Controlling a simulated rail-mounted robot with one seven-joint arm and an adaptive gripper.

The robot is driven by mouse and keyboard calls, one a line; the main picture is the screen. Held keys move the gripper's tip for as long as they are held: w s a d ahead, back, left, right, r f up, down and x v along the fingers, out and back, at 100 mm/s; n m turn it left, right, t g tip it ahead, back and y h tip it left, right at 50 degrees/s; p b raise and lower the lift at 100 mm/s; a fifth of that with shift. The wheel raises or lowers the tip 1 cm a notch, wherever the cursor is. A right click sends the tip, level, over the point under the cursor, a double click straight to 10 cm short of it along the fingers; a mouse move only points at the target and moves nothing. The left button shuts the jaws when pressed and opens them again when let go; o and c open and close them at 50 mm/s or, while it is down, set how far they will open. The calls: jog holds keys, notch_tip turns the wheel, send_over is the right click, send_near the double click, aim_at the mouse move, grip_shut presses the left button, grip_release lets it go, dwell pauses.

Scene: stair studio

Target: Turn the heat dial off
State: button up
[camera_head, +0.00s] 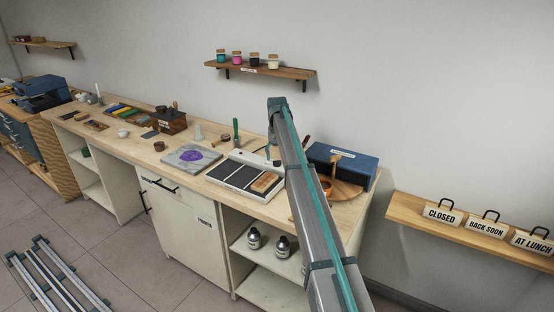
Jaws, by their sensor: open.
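I cannot make out a heat dial in this view. It may be hidden behind my arm or too small to tell. A white-framed unit with dark panels (236,174) lies on the workbench just left of my arm, with a small brown block (264,182) on its right end. A round wooden board (347,190) with a copper-coloured item (327,186) on it is partly hidden by my arm. My arm rises from the bottom of the picture to a joint above the bench. My gripper does not show; the arm seems to hide it.
The long wooden workbench (150,150) carries a grey slab with a purple patch (190,158), a dark wooden box (172,123) and a dark blue case (343,164). A wall shelf (290,73) holds small jars. A shelf with signs (410,212) is at right. Floor rails (55,278) lie lower left.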

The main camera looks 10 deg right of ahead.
notch_tip(320, 180, up, 10)
jog(key=shift+r, duration=0.2)
dwell(0.3)
